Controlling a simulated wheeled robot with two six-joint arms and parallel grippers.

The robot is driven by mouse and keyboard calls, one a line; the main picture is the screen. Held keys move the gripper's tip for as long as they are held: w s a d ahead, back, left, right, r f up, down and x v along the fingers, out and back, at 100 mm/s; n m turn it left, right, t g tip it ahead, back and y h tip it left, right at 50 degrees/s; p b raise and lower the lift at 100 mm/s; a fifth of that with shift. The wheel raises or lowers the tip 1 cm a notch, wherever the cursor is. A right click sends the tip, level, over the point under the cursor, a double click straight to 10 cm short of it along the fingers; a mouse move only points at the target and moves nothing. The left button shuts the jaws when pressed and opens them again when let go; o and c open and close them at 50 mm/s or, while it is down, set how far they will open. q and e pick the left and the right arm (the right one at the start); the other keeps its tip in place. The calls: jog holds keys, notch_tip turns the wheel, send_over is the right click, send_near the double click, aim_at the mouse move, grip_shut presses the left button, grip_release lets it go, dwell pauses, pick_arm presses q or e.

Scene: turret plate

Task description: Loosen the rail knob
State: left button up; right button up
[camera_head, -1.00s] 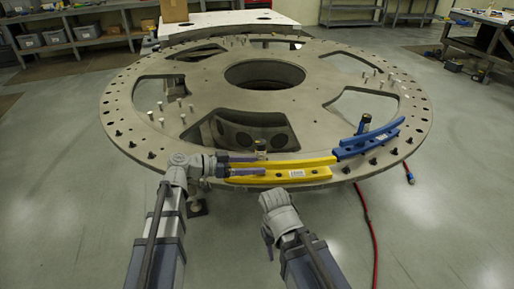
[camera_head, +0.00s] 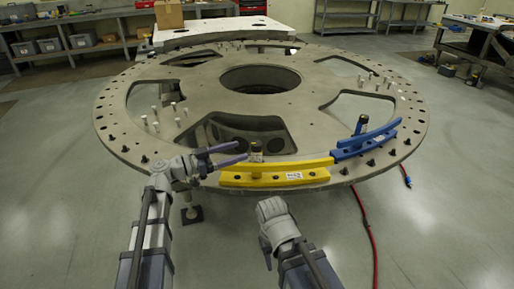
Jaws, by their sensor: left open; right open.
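A yellow rail (camera_head: 275,175) lies along the near edge of the big grey turret plate (camera_head: 205,75). A dark knob with a pale top (camera_head: 256,147) stands behind its left half. A blue rail (camera_head: 365,143) adjoins it on the right, with a dark upright knob (camera_head: 362,122). My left gripper (camera_head: 244,150) is open, its purple-grey fingers pointing right with the tips just left of the yellow rail's knob. I cannot tell whether they touch it. My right gripper (camera_head: 270,208) hangs in front of the yellow rail, apart from it; its fingertips are hard to make out.
The plate has a round central hole, large cutouts, and several pale pegs (camera_head: 158,108) and dark bolts. A red hose (camera_head: 367,225) runs down to the floor at the right. Shelves with bins (camera_head: 50,45) stand at the back left.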

aim_at(257, 143)
pick_arm(q)
jog(key=shift+x, duration=3.85)
jog(key=shift+c, duration=0.4)
grip_shut()
